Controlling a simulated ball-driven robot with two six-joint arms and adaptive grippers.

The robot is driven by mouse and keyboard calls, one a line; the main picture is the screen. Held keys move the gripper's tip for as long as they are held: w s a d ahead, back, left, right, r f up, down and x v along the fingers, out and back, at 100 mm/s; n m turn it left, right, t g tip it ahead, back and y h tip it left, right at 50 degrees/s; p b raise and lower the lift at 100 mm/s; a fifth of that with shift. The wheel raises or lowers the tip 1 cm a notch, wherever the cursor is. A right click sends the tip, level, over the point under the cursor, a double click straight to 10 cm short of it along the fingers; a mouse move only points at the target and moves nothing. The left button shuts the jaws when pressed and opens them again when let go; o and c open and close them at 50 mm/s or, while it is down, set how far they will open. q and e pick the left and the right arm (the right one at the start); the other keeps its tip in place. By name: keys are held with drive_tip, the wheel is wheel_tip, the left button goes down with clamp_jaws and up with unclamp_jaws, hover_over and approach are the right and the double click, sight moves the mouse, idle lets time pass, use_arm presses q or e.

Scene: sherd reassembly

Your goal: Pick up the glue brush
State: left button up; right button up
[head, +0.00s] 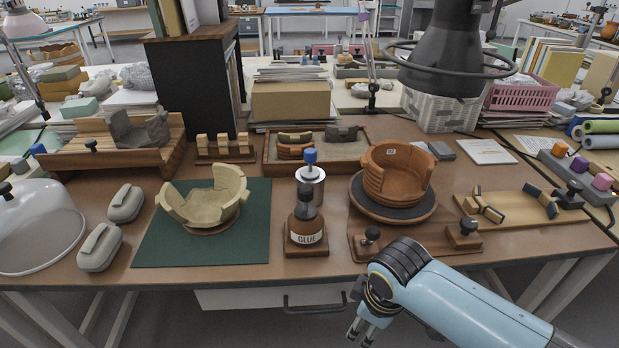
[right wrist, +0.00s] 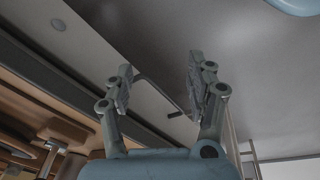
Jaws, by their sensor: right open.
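A brown glue bottle (head: 306,228) labelled GLUE stands upright on a small wooden base near the table's front edge. A dark cap or handle (head: 305,193) rises from its neck; no brush bristles show, so I cannot tell whether this is the glue brush. My left gripper is out of view.
A partly built tan pot (head: 205,197) sits on a green mat (head: 155,245) left of the bottle. A terracotta pot (head: 397,172) on a dark turntable (head: 365,203) and a wooden stand (head: 385,250) with dark knobs are to the right. A drawer handle (head: 315,308) lies below the tabletop.

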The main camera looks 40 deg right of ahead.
drive_tip(key=w+r+n+p, duration=0.2)
drive_tip(key=w+r, duration=0.2)
drive_tip(key=r, duration=0.3)
drive_tip(key=w+r+n+p, duration=0.2)
drive_tip(key=w+r, duration=0.1)
drive_tip(key=r, duration=0.5)
wheel_tip(320, 180, up, 10)
drive_tip(key=r+n+g+p, duration=0.1)
drive_tip(key=n+g+p, duration=0.1)
drive_tip(key=n, duration=0.8)
hover_over(305, 188)
drive_tip(key=shift+s+d+f+y, duration=0.2)
drive_tip(key=shift+f+y, duration=0.05)
drive_tip(key=shift+y, duration=0.15)
drive_tip(key=shift+w+f+n, duration=0.15)
drive_tip(key=shift+f+n, duration=0.15)
drive_tip(key=shift+n, duration=0.1)
wheel_tip(305, 188, down, 10)
drive_tip(key=shift+a+r, duration=0.1)
drive_tip(key=shift+a, duration=0.05)
drive_tip(key=c, duration=1.1)
drive_tip(key=shift+c, duration=0.2)
